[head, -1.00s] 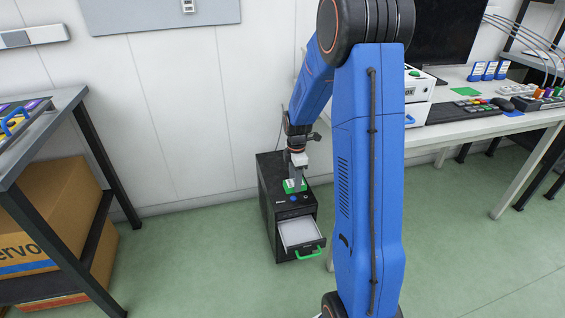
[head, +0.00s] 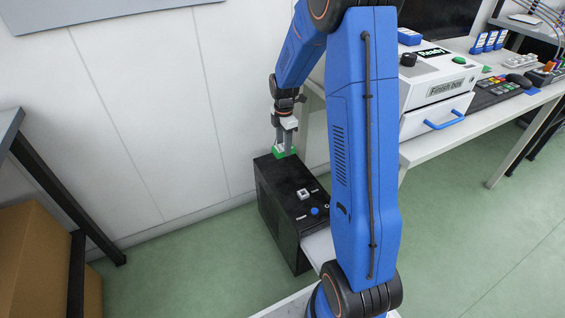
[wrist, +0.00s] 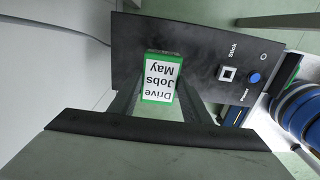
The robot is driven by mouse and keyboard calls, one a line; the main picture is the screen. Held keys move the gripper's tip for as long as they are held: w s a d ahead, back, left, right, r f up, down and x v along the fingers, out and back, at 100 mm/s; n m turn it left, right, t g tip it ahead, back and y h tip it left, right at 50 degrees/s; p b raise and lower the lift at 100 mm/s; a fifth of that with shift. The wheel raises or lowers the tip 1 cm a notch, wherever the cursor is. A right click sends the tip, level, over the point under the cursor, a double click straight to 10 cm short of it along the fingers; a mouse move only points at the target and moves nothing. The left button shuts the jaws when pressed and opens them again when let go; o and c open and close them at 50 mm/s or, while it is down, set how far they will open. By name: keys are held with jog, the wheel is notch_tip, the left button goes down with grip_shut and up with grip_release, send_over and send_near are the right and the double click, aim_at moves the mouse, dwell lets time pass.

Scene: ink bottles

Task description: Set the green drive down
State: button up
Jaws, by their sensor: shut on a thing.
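The green drive (wrist: 161,78) has a white label reading "Drive Jobs May" in the wrist view. My gripper (wrist: 160,100) is shut on it, one finger on each side. In the head view the green drive (head: 284,151) shows between the fingers of my gripper (head: 285,145), at the rear end of the black cabinet's top (head: 276,178). I cannot tell whether the drive touches that top.
The cabinet top carries a white-framed square socket marked "Stick" (wrist: 227,74) and a blue button (wrist: 254,78). A bench with a white machine (head: 433,85) stands right.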

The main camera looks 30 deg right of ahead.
notch_tip(320, 180, down, 9)
dwell(0.5)
jog(key=o, duration=1.1)
jog(key=shift+f, duration=0.1)
jog(key=shift+o, duration=0.2)
